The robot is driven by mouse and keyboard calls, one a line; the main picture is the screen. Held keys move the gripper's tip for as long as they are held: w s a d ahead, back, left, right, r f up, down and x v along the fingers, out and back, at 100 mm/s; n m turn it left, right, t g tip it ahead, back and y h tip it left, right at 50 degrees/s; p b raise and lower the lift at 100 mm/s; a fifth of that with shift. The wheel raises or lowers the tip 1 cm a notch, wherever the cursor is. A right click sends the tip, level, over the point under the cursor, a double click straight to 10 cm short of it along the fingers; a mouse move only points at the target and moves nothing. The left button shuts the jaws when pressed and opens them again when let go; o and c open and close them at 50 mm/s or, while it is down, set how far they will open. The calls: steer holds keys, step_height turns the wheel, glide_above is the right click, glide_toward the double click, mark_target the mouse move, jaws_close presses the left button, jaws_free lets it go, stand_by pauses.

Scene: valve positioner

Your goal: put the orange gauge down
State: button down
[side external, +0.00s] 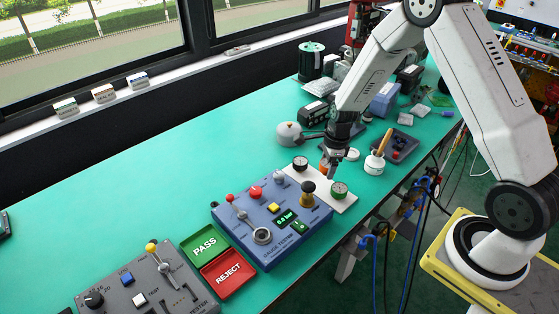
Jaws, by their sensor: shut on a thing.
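My gripper (331,171) points down over the white board (319,195) behind the blue gauge test box. It is shut on the orange gauge (323,168), which shows only as a small orange patch beside the fingers. The fingers hide most of the gauge. I cannot tell whether its underside touches the board. A black gauge (300,163) is on the board to the left, and a green gauge (339,190) is at its right part, close to my gripper.
The blue test box (270,222) carries knobs and a lit display. Green PASS (205,244) and red REJECT (228,272) trays lie left of it, then a grey tester (148,288). A white pot (375,164) with a wooden handle stands right. The green bench (150,185) is clear at left.

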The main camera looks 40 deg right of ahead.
mark_target(317, 184)
steer(key=shift+w+d+f, duration=0.2)
steer(key=shift+w+f, duration=1.05)
steer(key=shift+f, duration=0.25)
steer(key=shift+w+f, duration=0.2)
steer(key=shift+f, duration=1.6)
steer(key=shift+f, duration=0.1)
jaws_free()
step_height(317, 184, up, 12)
steer(key=d, duration=0.1)
steer(key=shift+s+d, duration=0.15)
steer(key=shift+s, duration=0.25)
